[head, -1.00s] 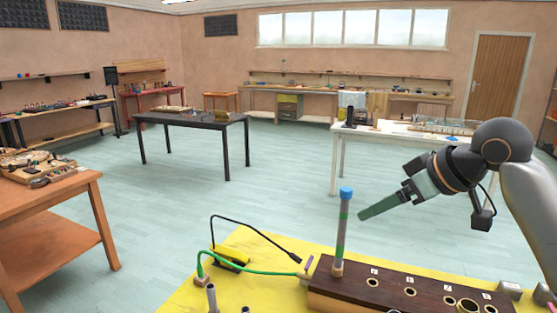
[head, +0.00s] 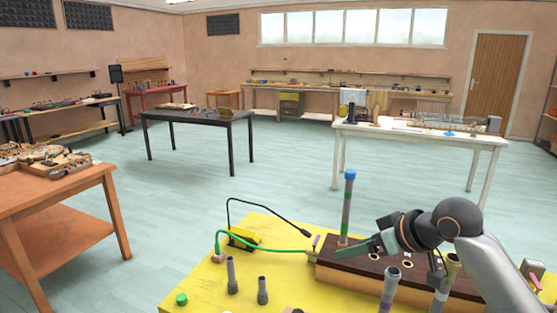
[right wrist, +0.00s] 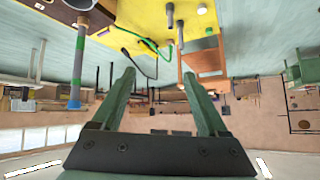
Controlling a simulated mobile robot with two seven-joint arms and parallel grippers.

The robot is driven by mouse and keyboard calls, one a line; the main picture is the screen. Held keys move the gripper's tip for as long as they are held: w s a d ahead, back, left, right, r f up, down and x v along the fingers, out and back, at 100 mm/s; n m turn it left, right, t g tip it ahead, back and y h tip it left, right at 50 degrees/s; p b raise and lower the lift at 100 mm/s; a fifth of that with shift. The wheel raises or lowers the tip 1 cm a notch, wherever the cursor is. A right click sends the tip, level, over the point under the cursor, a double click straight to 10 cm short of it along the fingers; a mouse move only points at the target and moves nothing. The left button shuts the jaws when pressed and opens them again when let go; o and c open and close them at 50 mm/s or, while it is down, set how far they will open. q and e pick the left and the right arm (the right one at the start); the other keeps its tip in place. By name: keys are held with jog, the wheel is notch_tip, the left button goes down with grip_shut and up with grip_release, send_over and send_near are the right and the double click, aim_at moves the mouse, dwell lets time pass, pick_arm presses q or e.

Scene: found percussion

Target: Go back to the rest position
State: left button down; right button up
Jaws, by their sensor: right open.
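My right gripper (head: 364,248) comes in from the right, low in the head view, in front of the dark wooden block (head: 333,272) and hiding part of it. In the right wrist view its two green fingers (right wrist: 158,74) are apart with nothing between them. A grey tube with green bands and a blue cap (head: 348,205) stands upright at the block's left end. It also shows upside down in the right wrist view (right wrist: 76,78), to the left of the fingers, apart from them. My left gripper is not in view.
The block is on a yellow table (head: 200,288). Grey tubes (head: 231,275), a green cap (head: 181,299) and a green cable (head: 265,246) are on it. An orange-brown bench (head: 75,205) stands at left, a black table (head: 195,118) and white table (head: 420,138) behind. Floor between is clear.

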jog(key=s+a+f+m+t, duration=0.15)
jog(key=s+f, duration=0.25)
jog(key=f, duration=0.8)
jog(key=s+a+f+m, duration=0.15)
jog(key=s+f, duration=0.25)
jog(key=f, duration=0.8)
jog(key=s+d+f+h, duration=0.1)
jog(key=s+d+f, duration=0.1)
jog(key=s+f, duration=0.4)
jog(key=s+d+f+m+h, duration=0.1)
jog(key=s+f, duration=0.6)
jog(key=s, duration=0.8)
jog(key=shift+d+f+h, duration=0.25)
jog(key=shift+d+h, duration=0.15)
jog(key=shift+h, duration=0.4)
jog(key=shift+s, duration=0.1)
jog(key=shift+c, duration=0.4)
